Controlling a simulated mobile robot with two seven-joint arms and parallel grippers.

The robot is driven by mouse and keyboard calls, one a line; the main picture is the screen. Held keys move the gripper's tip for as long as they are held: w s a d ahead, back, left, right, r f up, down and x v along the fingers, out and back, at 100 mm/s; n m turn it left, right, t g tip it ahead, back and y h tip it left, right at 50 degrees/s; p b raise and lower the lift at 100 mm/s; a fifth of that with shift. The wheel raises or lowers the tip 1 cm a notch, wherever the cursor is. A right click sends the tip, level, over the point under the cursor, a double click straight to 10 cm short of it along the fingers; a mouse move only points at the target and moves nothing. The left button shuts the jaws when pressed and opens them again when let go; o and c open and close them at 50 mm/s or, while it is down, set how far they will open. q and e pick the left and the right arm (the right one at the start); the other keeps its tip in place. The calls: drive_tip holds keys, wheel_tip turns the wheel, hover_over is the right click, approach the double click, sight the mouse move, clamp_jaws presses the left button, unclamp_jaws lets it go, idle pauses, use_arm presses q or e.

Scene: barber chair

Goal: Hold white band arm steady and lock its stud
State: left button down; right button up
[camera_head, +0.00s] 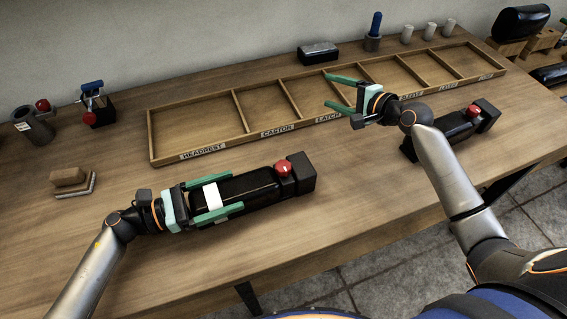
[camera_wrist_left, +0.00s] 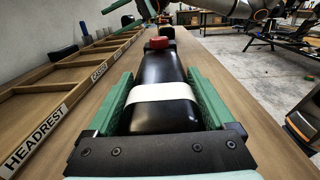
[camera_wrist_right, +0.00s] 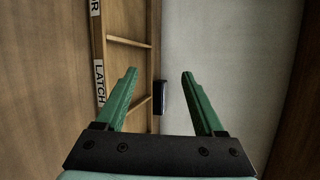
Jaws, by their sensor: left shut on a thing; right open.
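The black arm with a white band (camera_head: 212,196) lies lengthwise on the bench; its padded body (camera_head: 250,187) ends in a dark block at the right. A red stud (camera_head: 283,168) stands on top near that block. My left gripper (camera_head: 225,195) is shut on the arm, one green finger along each side near the band. In the left wrist view the band (camera_wrist_left: 162,93) lies between the fingers and the red stud (camera_wrist_left: 158,43) is farther along. My right gripper (camera_head: 329,92) is open and empty, over the tray. In the right wrist view nothing is between its fingers (camera_wrist_right: 160,72).
A second black arm (camera_head: 455,125) with a red stud (camera_head: 472,111) lies at the right, beneath my right arm. A labelled wooden tray (camera_head: 152,135) spans the bench's back. Cups, a vise-like tool (camera_head: 95,103) and a brush (camera_head: 70,180) stand around it. The bench in front is clear.

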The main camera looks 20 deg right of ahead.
sight(291, 166)
drive_tip(key=s+a+f+m+g+y, duration=0.1)
drive_tip(key=s+f, duration=0.1)
drive_tip(key=s+a+f+m+g+y, duration=0.1)
drive_tip(key=s+f+y, duration=0.1)
drive_tip(key=s, duration=0.1)
drive_tip(key=s+a+f+m+g+y, duration=0.1)
drive_tip(key=s+f+g, duration=0.1)
drive_tip(key=s, duration=0.1)
drive_tip(key=shift+a+m, duration=0.35)
drive_tip(key=shift+m, duration=0.05)
drive_tip(key=s+a+m+g+y, duration=0.1)
drive_tip(key=s+y, duration=0.1)
drive_tip(key=s, duration=0.1)
drive_tip(key=s+r+g+y, duration=0.1)
drive_tip(key=s+y, duration=0.1)
drive_tip(key=s, duration=0.2)
drive_tip(key=s+a+r+m+g+y, duration=0.1)
drive_tip(key=s+y, duration=0.2)
drive_tip(key=shift+s+a+r+m, duration=0.2)
drive_tip(key=shift+s+a+m, duration=0.05)
drive_tip(key=shift+a+m, duration=0.05)
drive_tip(key=shift+a+g, duration=0.25)
drive_tip(key=shift+g, duration=0.05)
drive_tip(key=x, duration=1.1)
drive_tip(key=shift+w+a+r, duration=0.15)
drive_tip(key=shift+c, duration=0.2)
clamp_jaws()
